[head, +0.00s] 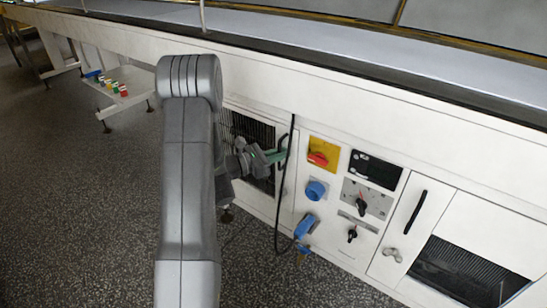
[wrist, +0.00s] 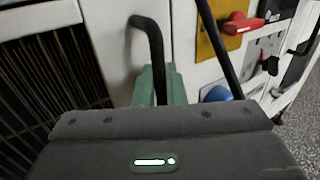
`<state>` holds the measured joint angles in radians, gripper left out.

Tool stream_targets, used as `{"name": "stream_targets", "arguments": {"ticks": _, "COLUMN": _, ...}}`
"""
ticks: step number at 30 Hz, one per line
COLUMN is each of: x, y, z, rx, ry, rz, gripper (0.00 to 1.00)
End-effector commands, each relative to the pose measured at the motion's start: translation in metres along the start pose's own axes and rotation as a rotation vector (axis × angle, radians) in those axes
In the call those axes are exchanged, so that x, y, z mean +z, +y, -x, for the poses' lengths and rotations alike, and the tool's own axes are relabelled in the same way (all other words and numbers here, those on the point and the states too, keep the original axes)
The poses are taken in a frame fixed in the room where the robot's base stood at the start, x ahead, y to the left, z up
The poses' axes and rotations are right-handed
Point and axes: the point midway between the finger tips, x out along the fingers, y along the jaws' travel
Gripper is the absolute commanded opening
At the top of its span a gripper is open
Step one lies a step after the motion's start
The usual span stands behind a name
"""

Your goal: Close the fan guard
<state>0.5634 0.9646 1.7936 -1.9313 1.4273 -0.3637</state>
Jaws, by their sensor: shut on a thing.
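The fan guard (head: 287,172) is a white panel with a dark slatted grille, low on the machine's front, left of the controls. My arm hides part of it in the head view. In the wrist view its grille (wrist: 45,85) is at the left. Its black bar handle (wrist: 150,45) stands out from the white panel. My gripper (head: 277,156), with green fingers (wrist: 158,86), is shut on the handle. The dark gripper body hides the lower part of the grip. I cannot tell whether the guard stands ajar or flush.
A black cable (head: 280,215) hangs close to the right of my gripper. Beyond it are a red switch on yellow (head: 320,157), blue sockets (head: 315,190) and black knobs (head: 361,204). Another handled panel (head: 408,225) is farther right. The speckled floor (head: 90,210) at left is clear.

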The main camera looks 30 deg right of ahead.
Motion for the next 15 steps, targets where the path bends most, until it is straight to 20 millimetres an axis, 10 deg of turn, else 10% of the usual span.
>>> {"name": "stream_targets", "arguments": {"ticks": 5, "x": 0.0033, "y": 0.0036, "z": -0.0011, "rx": 0.005, "ry": -0.005, "rz": -0.009, "gripper": 0.0}}
{"name": "stream_targets", "arguments": {"ticks": 8, "x": 0.0034, "y": 0.0035, "z": -0.0011, "rx": 0.005, "ry": -0.005, "rz": -0.009, "gripper": 0.25}}
{"name": "stream_targets", "arguments": {"ticks": 15, "x": 0.003, "y": 0.0029, "z": -0.0012, "rx": 0.003, "ry": -0.004, "rz": -0.008, "gripper": 0.25}}
